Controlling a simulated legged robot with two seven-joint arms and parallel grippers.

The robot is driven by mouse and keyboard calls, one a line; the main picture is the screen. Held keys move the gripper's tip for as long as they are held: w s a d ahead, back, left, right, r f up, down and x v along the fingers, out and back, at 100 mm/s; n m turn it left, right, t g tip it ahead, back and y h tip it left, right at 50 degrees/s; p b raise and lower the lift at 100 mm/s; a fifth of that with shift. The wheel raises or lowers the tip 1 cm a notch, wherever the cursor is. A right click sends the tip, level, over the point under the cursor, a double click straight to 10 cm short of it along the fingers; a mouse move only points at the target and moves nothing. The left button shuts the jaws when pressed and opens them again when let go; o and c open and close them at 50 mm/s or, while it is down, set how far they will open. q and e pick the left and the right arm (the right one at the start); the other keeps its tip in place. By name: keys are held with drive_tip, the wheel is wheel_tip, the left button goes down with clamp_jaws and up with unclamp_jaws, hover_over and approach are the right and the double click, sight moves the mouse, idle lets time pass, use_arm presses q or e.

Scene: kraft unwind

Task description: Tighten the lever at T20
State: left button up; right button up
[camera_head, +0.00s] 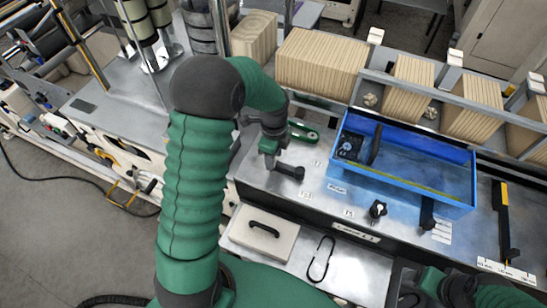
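A black lever (290,172) sits on the metal bench top (262,186), left of a blue bin. Small white labels lie near it, too small to read, so I cannot tell which position is T20. My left arm, in a green sleeve, reaches in from the left and bends down to the bench. My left gripper (269,158) is right at the lever's left end, pointing down; I cannot tell whether it touches or grips it. A second black lever (428,212) stands at the blue bin's front right. My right gripper (412,290) is low at the bottom right, partly cut off.
The blue bin (466,196) holds a dark device (349,145). A black knob (377,210) stands in front of it. A green-handled tool (303,133) lies behind the lever. Wooden blocks (318,62) line the back. A drawer-like panel with a black handle (264,228) is in front.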

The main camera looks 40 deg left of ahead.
use_arm(q)
drive_tip(key=shift+o, duration=1.1)
drive_tip(key=shift+f, duration=0.1)
drive_tip(key=shift+a, duration=0.1)
drive_tip(key=shift+w+r+b, duration=0.1)
drive_tip(key=shift+r+b, duration=1.2)
drive_tip(key=shift+r, duration=7.05)
